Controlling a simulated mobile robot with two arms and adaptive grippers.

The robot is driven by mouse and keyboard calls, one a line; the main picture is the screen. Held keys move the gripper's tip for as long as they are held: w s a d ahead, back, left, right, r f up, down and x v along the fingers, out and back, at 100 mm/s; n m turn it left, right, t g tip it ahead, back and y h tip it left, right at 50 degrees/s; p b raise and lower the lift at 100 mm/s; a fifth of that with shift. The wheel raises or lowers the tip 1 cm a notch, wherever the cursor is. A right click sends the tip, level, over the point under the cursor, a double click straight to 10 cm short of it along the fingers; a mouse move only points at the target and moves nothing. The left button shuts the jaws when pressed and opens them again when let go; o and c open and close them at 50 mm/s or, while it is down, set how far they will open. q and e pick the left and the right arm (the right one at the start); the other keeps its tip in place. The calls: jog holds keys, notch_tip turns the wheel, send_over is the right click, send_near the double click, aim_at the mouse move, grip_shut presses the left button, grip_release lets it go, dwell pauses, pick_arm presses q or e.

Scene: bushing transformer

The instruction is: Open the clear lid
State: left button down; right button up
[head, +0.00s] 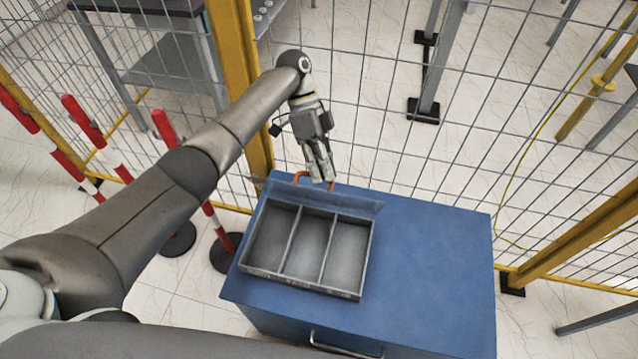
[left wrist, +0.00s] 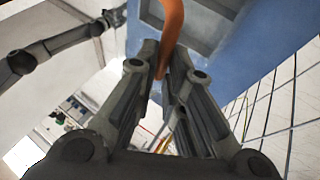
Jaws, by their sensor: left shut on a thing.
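A grey box (head: 283,273) with three empty compartments sits on the blue cabinet. Its clear lid (head: 345,206) is swung open at the far edge of the box and leaves the compartments uncovered; its exact tilt is hard to tell. An orange handle (head: 301,175) is on the lid's far side. My left gripper (head: 321,178) is at this handle, beyond the box. In the left wrist view, the orange handle (left wrist: 171,28) runs down between the fingers of my left gripper (left wrist: 162,75), which is shut on it. My right gripper is not in view.
The blue cabinet (head: 430,270) has free top surface right of the box. A yellow-framed mesh fence (head: 400,130) stands close behind the cabinet. Red-and-white posts (head: 165,128) stand on the left, near my left arm.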

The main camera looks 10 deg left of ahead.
pick_arm(q)
jog(key=shift+w+f+g+b, duration=0.5)
jog(key=shift+w+f+b, duration=0.35)
jog(key=shift+b, duration=0.55)
jog(key=shift+r, duration=0.1)
jog(key=c, duration=1.7)
grip_release()
jog(key=shift+w, duration=0.15)
jog(key=shift+o, duration=0.9)
jog(key=shift+w, duration=0.25)
jog(key=shift+s, duration=0.1)
